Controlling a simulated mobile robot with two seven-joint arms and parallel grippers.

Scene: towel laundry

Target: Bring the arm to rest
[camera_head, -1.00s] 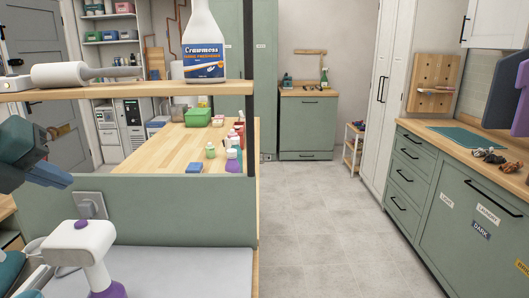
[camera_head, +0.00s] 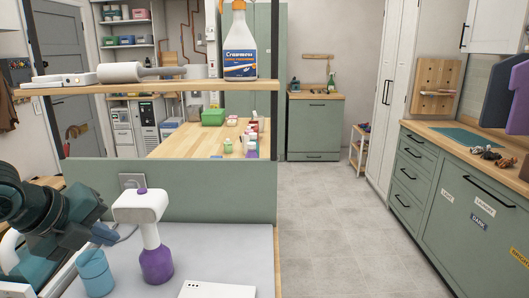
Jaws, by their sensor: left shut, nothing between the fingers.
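My left arm comes in from the left, and its dark teal gripper (camera_head: 108,236) is low at the left of the view, above the grey work surface (camera_head: 205,250). Its fingers are shut and empty and point right, towards a white and purple handheld device (camera_head: 157,264) that stands upright. A light blue cup (camera_head: 95,275) stands just below the fingertips in the picture. I cannot tell how far apart the gripper and the cup are. My right gripper is out of view.
A shelf (camera_head: 200,85) above the surface holds a spray bottle (camera_head: 240,45) and a white roller (camera_head: 125,72). A green panel (camera_head: 215,195) closes the back of the surface. A white flat item (camera_head: 217,290) lies in front. Open floor (camera_head: 325,225) is to the right.

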